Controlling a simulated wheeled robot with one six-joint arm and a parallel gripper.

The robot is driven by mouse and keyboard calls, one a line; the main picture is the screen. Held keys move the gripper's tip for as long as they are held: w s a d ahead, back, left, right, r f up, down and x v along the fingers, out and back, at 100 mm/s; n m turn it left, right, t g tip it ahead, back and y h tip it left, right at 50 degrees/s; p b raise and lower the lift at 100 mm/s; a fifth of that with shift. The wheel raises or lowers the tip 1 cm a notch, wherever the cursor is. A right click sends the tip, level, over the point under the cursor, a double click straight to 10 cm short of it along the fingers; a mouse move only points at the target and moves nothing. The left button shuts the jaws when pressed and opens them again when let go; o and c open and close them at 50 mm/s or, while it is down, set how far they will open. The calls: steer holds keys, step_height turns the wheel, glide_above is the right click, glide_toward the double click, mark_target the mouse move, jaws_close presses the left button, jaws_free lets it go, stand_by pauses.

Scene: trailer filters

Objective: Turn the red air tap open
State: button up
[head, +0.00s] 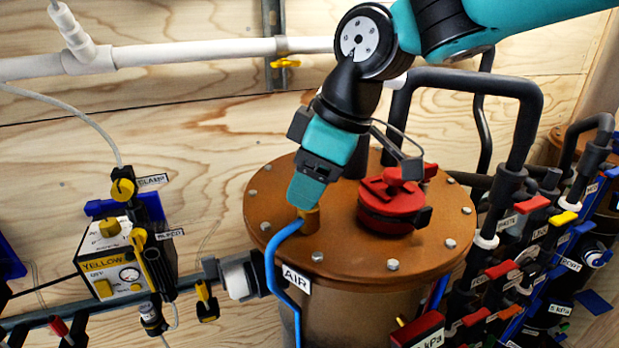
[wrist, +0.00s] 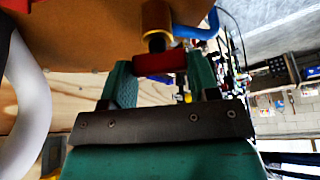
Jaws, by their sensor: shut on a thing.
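The red air tap (wrist: 158,63) shows in the wrist view as a short red handle on a dark stem below a brass fitting (wrist: 157,20). My gripper (wrist: 160,78) has one green finger at each end of the red handle and is shut on it. In the head view my gripper (head: 305,190) points down at the brass fitting (head: 311,222) on the brown drum lid (head: 345,245). There the fingers hide the red handle. A blue hose (head: 272,255) runs from this fitting, near a white AIR label (head: 297,277).
A red cap (head: 392,205) stands on the lid just right of my gripper. Black pipes (head: 520,125) and several coloured-handled valves crowd the right side. A white pipe (head: 190,52) crosses the wooden wall behind.

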steer(key=n, duration=0.2)
steer(key=n+g, duration=0.1)
steer(key=n, duration=0.1)
steer(key=shift+w+g, duration=0.1)
steer(key=shift+g, duration=0.2)
steer(key=shift+r+n+g, duration=0.1)
steer(key=shift+n+g, duration=0.5)
steer(key=shift+n, duration=1.1)
steer(key=o, duration=0.9)
steer(key=shift+p+v, duration=3.7)
steer(key=shift+v, duration=4.95)
